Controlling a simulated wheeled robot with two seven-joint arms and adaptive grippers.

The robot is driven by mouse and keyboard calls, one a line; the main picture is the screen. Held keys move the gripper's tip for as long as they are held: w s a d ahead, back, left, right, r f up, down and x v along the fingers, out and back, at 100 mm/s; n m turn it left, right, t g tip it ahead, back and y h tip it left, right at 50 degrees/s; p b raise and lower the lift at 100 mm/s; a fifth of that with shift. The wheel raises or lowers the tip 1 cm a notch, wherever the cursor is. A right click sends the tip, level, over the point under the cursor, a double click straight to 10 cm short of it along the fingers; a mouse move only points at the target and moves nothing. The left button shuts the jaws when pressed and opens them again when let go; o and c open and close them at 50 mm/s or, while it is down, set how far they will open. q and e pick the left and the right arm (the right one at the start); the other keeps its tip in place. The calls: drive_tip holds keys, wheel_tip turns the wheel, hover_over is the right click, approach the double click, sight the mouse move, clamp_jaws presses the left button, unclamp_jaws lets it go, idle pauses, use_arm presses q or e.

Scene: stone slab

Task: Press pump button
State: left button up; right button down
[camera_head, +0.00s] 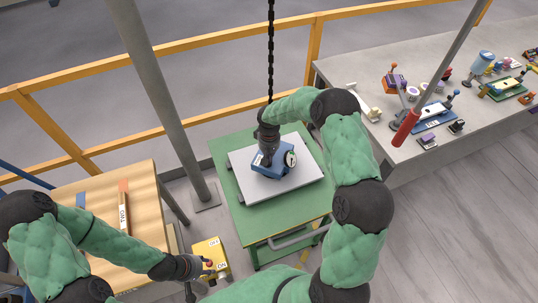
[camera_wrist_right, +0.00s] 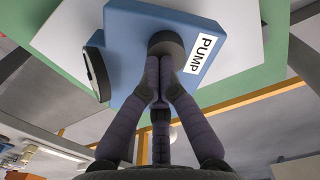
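The blue pump box (camera_head: 270,168) sits on the pale stone slab (camera_head: 250,193), with a round dial on its right side. In the right wrist view the box (camera_wrist_right: 135,60) carries a white PUMP label and a dark round button (camera_wrist_right: 168,42). My right gripper (camera_head: 267,148) is over the box; in its wrist view the fingers (camera_wrist_right: 160,72) are closed together with their tips at the button. They look in contact, but the exact contact is hard to tell. My left gripper (camera_head: 202,268) is beside the yellow ON/OFF box (camera_head: 213,254); its fingers are too small to read.
The slab lies on a green table (camera_head: 240,222). A dark chain (camera_head: 270,50) hangs just behind the pump. A wooden table (camera_head: 140,190) is at left, and a grey bench (camera_head: 400,75) with several clamps and tools is at right. A grey post (camera_head: 165,95) stands between.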

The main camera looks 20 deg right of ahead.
drive_tip(key=shift+f+b, duration=1)
drive_tip(key=shift+r, duration=0.1)
drive_tip(key=shift+s, duration=0.1)
drive_tip(key=shift+r, duration=0.15)
wheel_tip(320, 180, up, 4)
drive_tip(key=shift+r+p, duration=0.1)
drive_tip(key=shift+p, duration=1.15)
wheel_tip(320, 180, up, 10)
drive_tip(key=shift+f, duration=0.2)
